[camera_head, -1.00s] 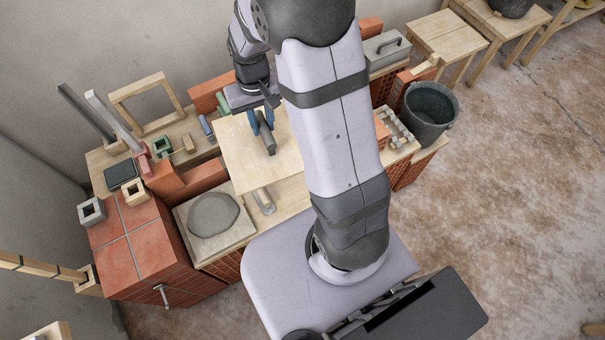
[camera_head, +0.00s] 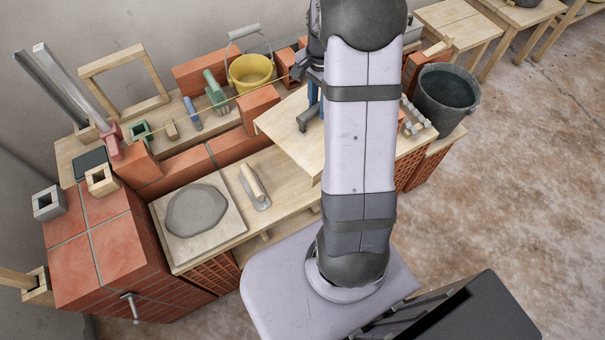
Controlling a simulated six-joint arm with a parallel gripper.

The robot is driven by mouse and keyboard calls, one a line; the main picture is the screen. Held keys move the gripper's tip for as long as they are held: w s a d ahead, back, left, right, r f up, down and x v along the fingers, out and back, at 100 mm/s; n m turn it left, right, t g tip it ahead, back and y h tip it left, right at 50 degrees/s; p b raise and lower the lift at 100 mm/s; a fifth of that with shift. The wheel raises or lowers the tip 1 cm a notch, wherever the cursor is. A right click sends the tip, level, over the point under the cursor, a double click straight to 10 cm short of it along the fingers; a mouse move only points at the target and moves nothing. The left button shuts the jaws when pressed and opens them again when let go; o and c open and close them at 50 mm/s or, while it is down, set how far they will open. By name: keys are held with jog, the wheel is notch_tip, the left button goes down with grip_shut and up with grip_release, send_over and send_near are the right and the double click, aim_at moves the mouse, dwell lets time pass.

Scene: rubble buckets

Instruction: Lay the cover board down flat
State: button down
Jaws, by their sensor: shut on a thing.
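The cover board (camera_head: 282,130) is a pale wooden panel with a dark grey bar handle (camera_head: 305,120) on its top. It hangs over the right part of the workbench (camera_head: 285,202) and looks roughly level; the gap beneath it cannot be judged. My gripper (camera_head: 313,97), with blue fingers, is shut on the handle near the top centre. My arm hides the board's right part and most of the gripper.
A yellow bucket (camera_head: 250,73) stands behind the board's left corner, near a loose brick (camera_head: 258,103). A trowel (camera_head: 254,187) and a mortar slab (camera_head: 240,228) lie left of the board. A dark bucket (camera_head: 447,92) stands at right. A low brick wall (camera_head: 190,168) runs behind the slab.

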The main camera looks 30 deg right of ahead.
jog(key=d+f+m+b, duration=0.1)
jog(key=d+f+b, duration=0.1)
jog(key=d+f+m+b, duration=0.1)
jog(key=d+f, duration=0.1)
jog(key=shift+s+d+f+m+b, duration=0.2)
jog(key=shift+f+m+b, duration=0.1)
jog(key=shift+b, duration=0.1)
notch_tip(320, 180, down, 6)
jog(key=shift+w+f+p, duration=0.1)
jog(key=shift+f+p, duration=0.15)
jog(key=shift+p, duration=0.05)
jog(key=shift+f, duration=1.85)
jog(key=c, duration=1.5)
grip_release()
jog(key=shift+c, duration=0.2)
